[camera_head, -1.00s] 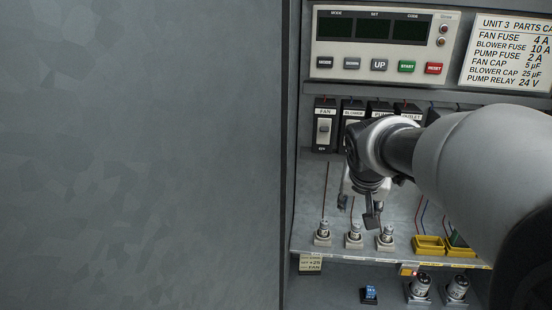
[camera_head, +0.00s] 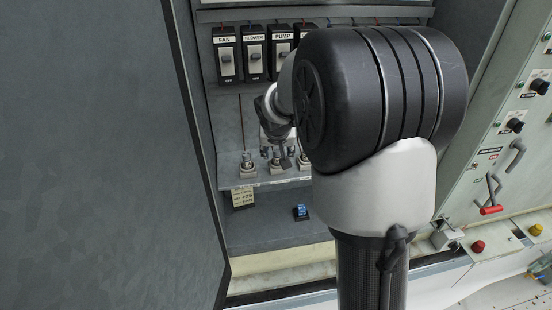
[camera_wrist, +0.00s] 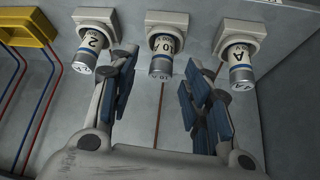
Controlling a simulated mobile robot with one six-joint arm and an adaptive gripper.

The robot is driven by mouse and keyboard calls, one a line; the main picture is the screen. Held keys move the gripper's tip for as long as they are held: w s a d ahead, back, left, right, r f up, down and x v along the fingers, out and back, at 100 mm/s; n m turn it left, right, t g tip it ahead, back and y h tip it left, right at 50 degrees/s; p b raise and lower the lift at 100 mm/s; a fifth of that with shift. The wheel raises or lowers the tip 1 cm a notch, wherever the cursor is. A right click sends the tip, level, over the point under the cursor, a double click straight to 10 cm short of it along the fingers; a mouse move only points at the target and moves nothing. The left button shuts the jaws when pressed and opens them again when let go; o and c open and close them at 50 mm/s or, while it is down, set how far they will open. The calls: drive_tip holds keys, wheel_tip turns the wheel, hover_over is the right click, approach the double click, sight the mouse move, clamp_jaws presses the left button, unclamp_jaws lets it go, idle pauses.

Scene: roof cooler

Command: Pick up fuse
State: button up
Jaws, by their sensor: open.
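Three cylindrical fuses stand in pale square holders. In the wrist view the fuse marked 2 (camera_wrist: 93,43) is at left, the fuse marked 10 (camera_wrist: 162,54) is in the middle, and the fuse marked 4 A (camera_wrist: 239,60) is at right. My gripper (camera_wrist: 162,75) is open and empty, its blue-padded fingers either side of the middle fuse's lower end in the picture; contact cannot be told. In the head view my gripper (camera_head: 284,150) hangs over the row on the shelf. The leftmost fuse (camera_head: 247,159) shows clearly there; the others are partly covered.
Labelled switches, including FAN (camera_head: 227,58), line the cabinet back. A tag (camera_head: 243,196) hangs below the shelf, and a small blue part (camera_head: 301,211) lies lower. The cabinet door (camera_head: 95,160) bounds the left; my arm hides the right.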

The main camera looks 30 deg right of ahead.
drive_tip(key=shift+x, duration=1.1)
drive_tip(key=shift+r, duration=0.1)
clamp_jaws()
